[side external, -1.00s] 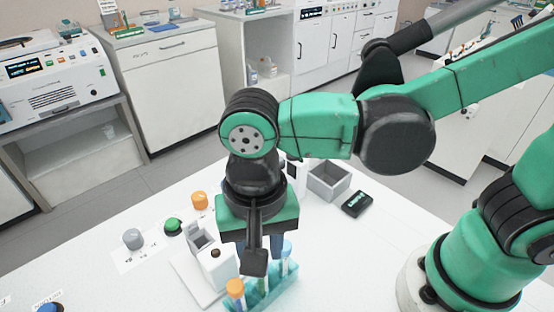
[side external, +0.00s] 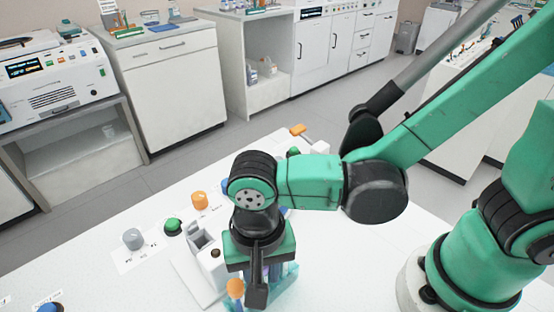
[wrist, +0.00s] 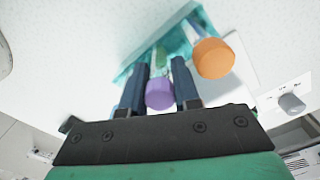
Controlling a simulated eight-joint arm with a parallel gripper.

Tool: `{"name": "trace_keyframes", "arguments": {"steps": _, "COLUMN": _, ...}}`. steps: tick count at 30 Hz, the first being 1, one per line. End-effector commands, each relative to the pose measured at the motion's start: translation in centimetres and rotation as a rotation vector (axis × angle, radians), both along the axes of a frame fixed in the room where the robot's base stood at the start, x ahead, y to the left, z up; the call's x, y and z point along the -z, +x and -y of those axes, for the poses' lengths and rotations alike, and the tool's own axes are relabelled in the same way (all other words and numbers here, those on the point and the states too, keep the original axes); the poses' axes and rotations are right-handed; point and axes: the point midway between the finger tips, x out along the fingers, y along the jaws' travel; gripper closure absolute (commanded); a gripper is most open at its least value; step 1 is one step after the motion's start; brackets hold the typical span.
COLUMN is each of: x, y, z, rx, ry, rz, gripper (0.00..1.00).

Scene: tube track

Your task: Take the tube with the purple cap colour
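A purple-capped tube (wrist: 159,93) stands in a teal rack, seen from above in the wrist view. My gripper (wrist: 160,88) has its two dark blue fingers on either side of this tube, one left and one right. The fingers look spread apart, and I cannot tell whether they touch it. In the side view my gripper (side external: 264,272) is low over the rack (side external: 287,285), and the purple cap is hidden behind it. An orange-capped tube (wrist: 213,57) stands beside it in the same rack; it also shows in the side view (side external: 235,289).
A white device (side external: 205,262) stands just left of the rack. A green knob (side external: 173,226), an orange knob (side external: 199,200) and a grey knob (side external: 133,238) sit further left on the white table. The table right of my gripper is clear.

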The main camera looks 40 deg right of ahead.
Motion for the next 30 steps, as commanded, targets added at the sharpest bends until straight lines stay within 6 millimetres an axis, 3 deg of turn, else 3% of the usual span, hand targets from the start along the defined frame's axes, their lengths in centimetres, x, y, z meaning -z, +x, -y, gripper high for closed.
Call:
{"name": "trace_keyframes", "arguments": {"steps": 1, "x": 0.0, "y": 0.0, "z": 0.0, "rx": 0.000, "ry": 0.000, "rz": 0.000, "gripper": 0.94}}
{"name": "trace_keyframes", "arguments": {"steps": 2, "x": 0.0, "y": 0.0, "z": 0.0, "rx": 0.000, "ry": 0.000, "rz": 0.000, "gripper": 1.00}}
{"name": "trace_keyframes", "arguments": {"steps": 17, "x": -0.8, "y": 0.0, "z": 0.0, "rx": 0.000, "ry": 0.000, "rz": 0.000, "gripper": 1.00}}
{"name": "trace_keyframes", "arguments": {"steps": 23, "x": -2.7, "y": 0.0, "z": 0.0, "rx": 0.000, "ry": 0.000, "rz": 0.000, "gripper": 1.00}}
{"name": "trace_keyframes", "arguments": {"steps": 30, "x": -6.4, "y": 0.0, "z": 0.0, "rx": 0.000, "ry": 0.000, "rz": 0.000, "gripper": 1.00}}
